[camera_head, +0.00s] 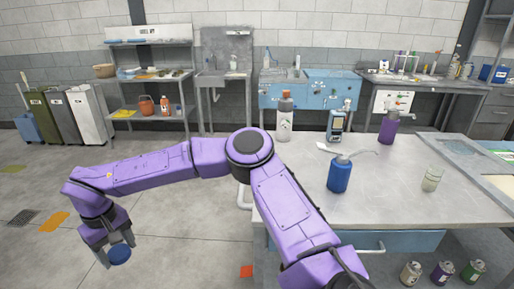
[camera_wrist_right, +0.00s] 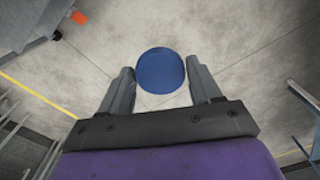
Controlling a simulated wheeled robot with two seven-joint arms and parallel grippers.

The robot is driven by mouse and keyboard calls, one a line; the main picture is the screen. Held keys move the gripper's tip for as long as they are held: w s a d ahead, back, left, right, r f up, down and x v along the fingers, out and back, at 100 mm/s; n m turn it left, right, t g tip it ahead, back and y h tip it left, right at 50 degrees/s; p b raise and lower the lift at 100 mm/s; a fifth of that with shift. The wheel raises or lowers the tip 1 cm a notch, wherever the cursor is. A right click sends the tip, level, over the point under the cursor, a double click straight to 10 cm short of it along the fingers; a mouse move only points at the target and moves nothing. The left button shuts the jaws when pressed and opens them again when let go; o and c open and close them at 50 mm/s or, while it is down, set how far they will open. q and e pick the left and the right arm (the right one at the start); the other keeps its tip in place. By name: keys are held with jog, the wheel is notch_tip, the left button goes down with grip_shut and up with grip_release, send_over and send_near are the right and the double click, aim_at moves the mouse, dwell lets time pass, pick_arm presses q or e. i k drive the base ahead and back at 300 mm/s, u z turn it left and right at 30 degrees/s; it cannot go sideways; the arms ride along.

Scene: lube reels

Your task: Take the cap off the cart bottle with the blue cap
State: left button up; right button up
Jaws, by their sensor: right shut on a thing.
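My right arm reaches across to the left of the head view. Its gripper (camera_head: 117,254) hangs low over the floor, away from the table. It is shut on a round blue thing that looks like the blue cap (camera_head: 120,256). In the right wrist view the blue cap (camera_wrist_right: 160,71) shows as a disc between the two fingers (camera_wrist_right: 160,88). Whether anything hangs below it is hidden. I cannot make out a cart bottle with a blue cap standing elsewhere. My left gripper is not in view.
The grey table (camera_head: 300,205) at right bears a blue spouted bottle (camera_head: 339,177), a white bottle (camera_head: 284,122), a purple bottle (camera_head: 388,130), a meter (camera_head: 335,127) and a glass (camera_head: 432,180). Several cans (camera_head: 442,272) stand below. Bins (camera_head: 90,115) stand far left. Floor around the gripper is clear.

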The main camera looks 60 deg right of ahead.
aim_at(433, 176)
jog(key=u, duration=0.3)
jog(key=k, duration=1.5)
jog(key=z, duration=0.6)
